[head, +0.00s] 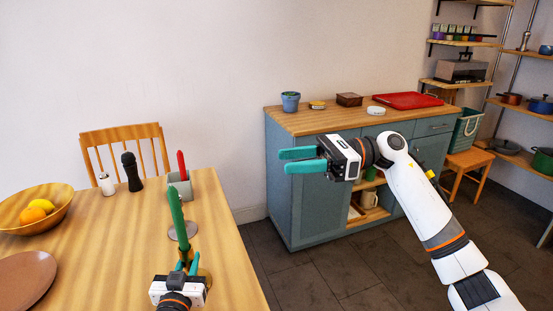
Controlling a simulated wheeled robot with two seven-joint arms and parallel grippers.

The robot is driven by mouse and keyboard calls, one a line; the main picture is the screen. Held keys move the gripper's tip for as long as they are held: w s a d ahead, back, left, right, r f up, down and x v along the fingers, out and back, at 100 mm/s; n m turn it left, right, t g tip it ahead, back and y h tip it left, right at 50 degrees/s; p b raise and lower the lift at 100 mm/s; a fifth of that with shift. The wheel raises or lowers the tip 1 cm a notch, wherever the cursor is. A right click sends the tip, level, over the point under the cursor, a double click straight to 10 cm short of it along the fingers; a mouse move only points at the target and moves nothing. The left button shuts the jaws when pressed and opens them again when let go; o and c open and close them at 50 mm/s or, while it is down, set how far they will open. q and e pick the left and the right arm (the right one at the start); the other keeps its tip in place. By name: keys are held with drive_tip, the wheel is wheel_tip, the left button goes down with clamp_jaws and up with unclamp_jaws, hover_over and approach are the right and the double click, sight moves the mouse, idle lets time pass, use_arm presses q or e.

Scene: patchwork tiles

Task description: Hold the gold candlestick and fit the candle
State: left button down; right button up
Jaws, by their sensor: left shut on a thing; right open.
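My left gripper (187,264) is low over the near right part of the wooden table, its teal fingers shut on the gold candlestick (188,256), of which only a small part shows. A tall green candle (176,213) rises just above it, slightly tilted to the left. They line up in this view, but I cannot tell whether the candle is seated in the candlestick. My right gripper (298,160) is open and empty, in the air in front of the blue cabinet, well to the right of the candle.
On the wooden table (120,240) are a fruit bowl (62,213), a brown plate (22,280), a white shaker (106,184), a black mill (131,172), a grey pot (181,187) with a red item, and a grey disc (190,229) behind the candle. A blue cabinet (300,200) stands right.

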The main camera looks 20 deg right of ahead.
idle(0.3)
use_arm(q)
drive_tip(key=c, duration=1.2)
unclamp_jaws()
drive_tip(key=shift+o, duration=0.2)
